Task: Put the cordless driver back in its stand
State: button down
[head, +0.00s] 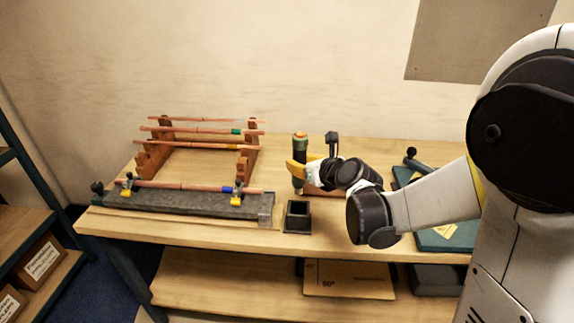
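My gripper (303,167) has yellow fingers and reaches in from the right at the driver. One finger crosses in front of the driver's middle, and the other shows just to its right. I cannot tell whether the fingers press on it, or whether its lower end touches the table. The stand appears to be the dark, open-topped square box (297,217) near the table's front edge, in front of the driver. It looks empty.
Left of the box, a grey bar fixture (180,201) holds a copper pipe. Behind it, wooden racks (248,165) carry several copper pipes. A dark upright tool (332,143) stands just behind my gripper. A green mat (448,237) lies at right.

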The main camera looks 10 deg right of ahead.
aim_at(300, 194)
jog(key=shift+d, duration=0.15)
jog(key=shift+f+b, duration=0.5)
jog(key=shift+f, duration=0.15)
notch_tip(300, 194, down, 11)
jog(key=b, duration=0.9)
jog(key=shift+f, duration=0.1)
jog(key=c, duration=1)
grip_release()
jog(key=shift+s, duration=0.15)
jog(key=v, duration=1.2)
